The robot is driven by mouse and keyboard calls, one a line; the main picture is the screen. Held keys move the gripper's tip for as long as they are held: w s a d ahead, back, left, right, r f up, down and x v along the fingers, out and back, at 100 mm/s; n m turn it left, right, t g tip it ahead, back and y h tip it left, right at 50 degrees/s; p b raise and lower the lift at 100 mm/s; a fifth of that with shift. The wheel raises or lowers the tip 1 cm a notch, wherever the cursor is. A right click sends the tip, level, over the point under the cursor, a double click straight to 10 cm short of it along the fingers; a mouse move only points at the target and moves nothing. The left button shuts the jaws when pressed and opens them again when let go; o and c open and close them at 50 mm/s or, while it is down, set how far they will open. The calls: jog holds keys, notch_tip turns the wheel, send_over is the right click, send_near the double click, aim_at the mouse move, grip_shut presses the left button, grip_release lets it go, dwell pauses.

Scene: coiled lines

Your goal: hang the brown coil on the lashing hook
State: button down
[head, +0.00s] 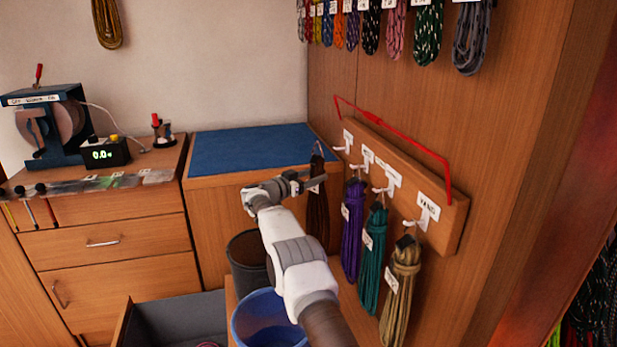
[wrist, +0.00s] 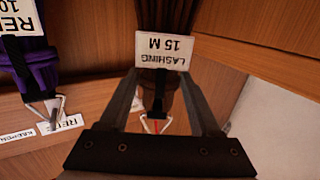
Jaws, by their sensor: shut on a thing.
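The brown coil (head: 318,212) hangs upright below my gripper (head: 308,184), which is shut on its top. In the wrist view, which is upside down, the coil (wrist: 178,14) has a white tag reading LASHING 15 M, and its dark top strap lies between the fingers of my gripper (wrist: 160,88). The lashing hook (head: 341,149) is the farthest on the wooden hook board, and the coil's top is just left of it in the head view.
Purple (head: 352,232), teal (head: 373,262) and tan (head: 400,295) coils hang on the nearer hooks. A blue bucket (head: 262,318) and dark bin (head: 247,262) stand below. A blue mat (head: 250,148) tops the cabinet behind.

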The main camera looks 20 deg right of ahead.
jog(key=d+f+b, duration=0.1)
jog(key=d, duration=0.6)
jog(key=shift+d+f, duration=0.15)
dwell(0.6)
jog(key=shift+f, duration=0.1)
dwell(0.5)
